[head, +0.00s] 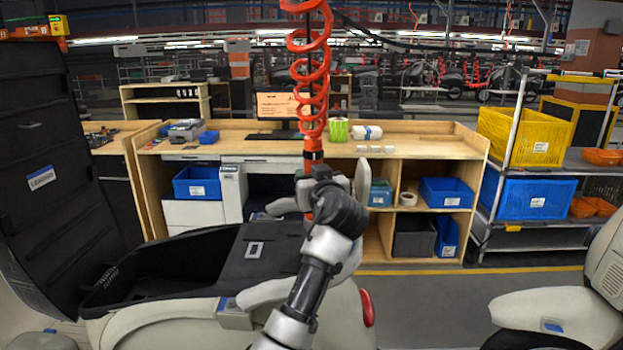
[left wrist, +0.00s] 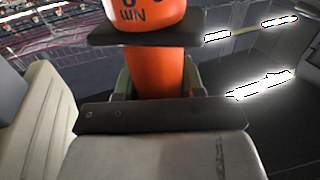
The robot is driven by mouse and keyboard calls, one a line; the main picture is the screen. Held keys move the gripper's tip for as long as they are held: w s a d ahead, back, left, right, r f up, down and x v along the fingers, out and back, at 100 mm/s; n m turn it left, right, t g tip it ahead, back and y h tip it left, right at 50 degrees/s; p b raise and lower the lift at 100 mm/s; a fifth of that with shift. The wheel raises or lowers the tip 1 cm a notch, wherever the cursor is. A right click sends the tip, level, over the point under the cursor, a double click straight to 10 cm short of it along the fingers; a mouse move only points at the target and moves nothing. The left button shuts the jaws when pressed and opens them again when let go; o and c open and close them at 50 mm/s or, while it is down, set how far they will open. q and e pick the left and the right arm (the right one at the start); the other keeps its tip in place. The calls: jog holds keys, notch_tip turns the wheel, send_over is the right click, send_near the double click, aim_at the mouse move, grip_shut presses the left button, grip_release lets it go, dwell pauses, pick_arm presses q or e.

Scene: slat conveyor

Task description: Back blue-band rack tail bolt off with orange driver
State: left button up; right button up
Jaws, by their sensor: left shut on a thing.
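The orange driver (head: 313,150) hangs upright from a coiled red hose (head: 311,70). My left gripper (head: 309,198) is shut on the orange driver, above the rear of a cream scooter (head: 345,312). In the left wrist view the orange driver (left wrist: 155,72) stands between the dark finger pads, with partly visible lettering on its upper part. A small blue patch (head: 222,304) shows on the cream scooter's side; I cannot tell whether it is the rack's blue band. The rack's tail bolt cannot be made out. My right gripper is not in view.
A large dark open case lid (head: 50,160) rises at the left. Behind the scooter stands a wooden workbench (head: 420,147) with blue bins. A cart with a yellow crate (head: 524,136) is at right. Another scooter (head: 560,313) stands at lower right, with bare floor between.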

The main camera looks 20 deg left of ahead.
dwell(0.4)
pick_arm(q)
jog(key=shift+s+f, duration=0.1)
jog(key=shift+f, duration=0.15)
jog(key=shift+b, duration=0.4)
jog(key=shift+f, duration=0.1)
jog(key=shift+s+r, duration=0.1)
jog(key=shift+r, duration=0.65)
dwell(0.4)
jog(key=shift+w+r, duration=0.2)
dwell(0.4)
jog(key=shift+f, duration=0.15)
dwell(1.2)
